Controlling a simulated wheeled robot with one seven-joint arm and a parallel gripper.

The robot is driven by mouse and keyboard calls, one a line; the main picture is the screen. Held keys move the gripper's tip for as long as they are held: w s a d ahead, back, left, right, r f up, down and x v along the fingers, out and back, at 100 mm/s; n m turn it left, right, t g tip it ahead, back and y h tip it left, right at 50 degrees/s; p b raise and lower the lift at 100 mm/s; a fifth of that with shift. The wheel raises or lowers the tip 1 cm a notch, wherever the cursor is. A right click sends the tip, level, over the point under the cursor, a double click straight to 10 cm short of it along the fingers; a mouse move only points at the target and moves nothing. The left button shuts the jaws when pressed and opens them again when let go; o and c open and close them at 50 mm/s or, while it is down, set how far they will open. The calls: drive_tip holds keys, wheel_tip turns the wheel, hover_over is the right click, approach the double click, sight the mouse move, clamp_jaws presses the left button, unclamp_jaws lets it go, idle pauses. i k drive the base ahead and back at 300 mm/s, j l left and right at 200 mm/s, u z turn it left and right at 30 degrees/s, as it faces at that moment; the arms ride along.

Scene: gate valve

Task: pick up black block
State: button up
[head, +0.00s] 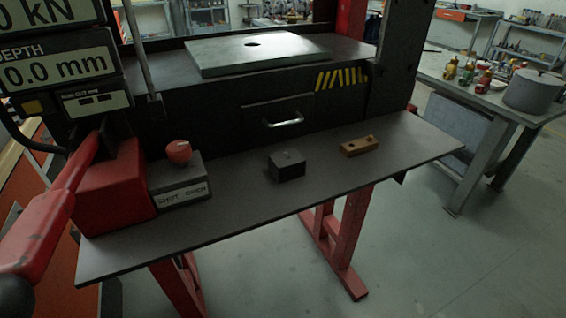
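The black block (287,166) sits on the dark grey shelf (240,206) near its middle, below the drawer handle. It is a small dark box with a slightly lighter top and a small mark or knob on it. My gripper does not show in the head view.
A brown block with holes (359,146) lies right of the black block. To the left stand a grey box with a red knob (178,152) and a red box with a long red lever (65,205). A drawer handle (283,120) juts out behind. The shelf's front edge is clear.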

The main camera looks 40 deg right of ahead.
sight(283, 170)
drive_tip(key=i+j+z, duration=0.1)
drive_tip(key=j+z, duration=0.55)
drive_tip(key=k+j+z, duration=0.15)
drive_tip(key=j+z, duration=0.2)
drive_tip(key=k+j+z, duration=0.1)
drive_tip(key=j+z, duration=0.15)
drive_tip(key=z, duration=0.15)
drive_tip(key=k+j+z, duration=0.15)
drive_tip(key=j+z, duration=0.35)
drive_tip(key=z, duration=0.3)
